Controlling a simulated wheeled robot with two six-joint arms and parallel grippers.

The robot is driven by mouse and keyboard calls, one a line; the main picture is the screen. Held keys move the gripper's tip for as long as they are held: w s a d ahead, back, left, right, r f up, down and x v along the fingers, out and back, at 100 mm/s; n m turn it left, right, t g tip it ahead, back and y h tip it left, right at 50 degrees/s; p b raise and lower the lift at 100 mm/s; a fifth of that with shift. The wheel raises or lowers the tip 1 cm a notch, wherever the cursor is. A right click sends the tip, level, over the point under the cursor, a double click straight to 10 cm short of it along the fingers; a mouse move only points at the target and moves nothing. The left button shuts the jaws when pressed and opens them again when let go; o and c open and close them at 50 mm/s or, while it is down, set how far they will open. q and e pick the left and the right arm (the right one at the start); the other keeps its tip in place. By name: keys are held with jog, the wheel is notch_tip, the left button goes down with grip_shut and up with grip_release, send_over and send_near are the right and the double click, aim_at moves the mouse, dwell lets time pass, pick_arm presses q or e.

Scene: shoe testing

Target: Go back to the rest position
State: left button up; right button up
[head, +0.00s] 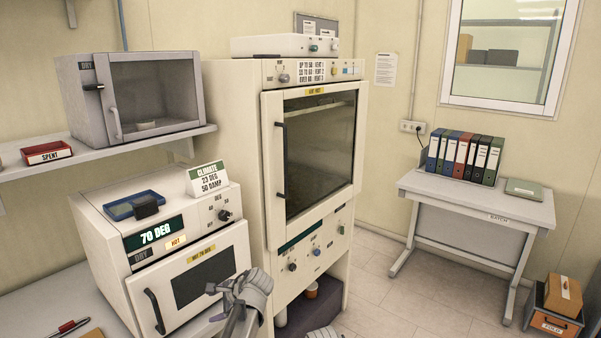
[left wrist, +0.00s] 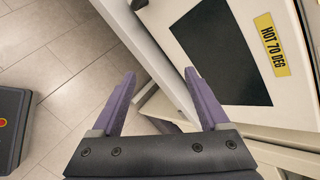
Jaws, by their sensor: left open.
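My left gripper (head: 215,303) is at the bottom of the head view, in front of the small oven (head: 170,262) with the 70 DEG display. In the left wrist view my left gripper (left wrist: 160,76) has its two purple fingers spread, with nothing between them. The oven door (left wrist: 215,55) with the yellow HOT 70 DEG label is close beyond the right finger. The door looks shut in the head view. A small grey part at the bottom edge of the head view may belong to my right arm; no right fingers show.
The tall cabinet (head: 315,150) stands right of the oven, its door shut. A blue tray (head: 121,210) with a dark block (head: 145,204) sits on the oven. A table (head: 470,200) with binders stands at the right, and an orange box (head: 553,325) sits low. Floor between is clear.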

pick_arm(q)
jog(key=s+d+f+n+g+h, duration=0.2)
jog(key=s+d+f+n+h, duration=0.15)
jog(key=s+n, duration=0.45)
jog(key=s+d+f+n+g+h, duration=0.1)
jog(key=s+d+f+n+h, duration=0.3)
jog(key=s, duration=0.7)
jog(key=s+d+f+m+g+b, duration=0.1)
jog(key=s+d, duration=0.4)
jog(key=d, duration=0.7)
jog(key=shift+s+f+m+b, duration=0.25)
jog(key=shift+f+m+b, duration=0.1)
jog(key=shift+m+b, duration=0.35)
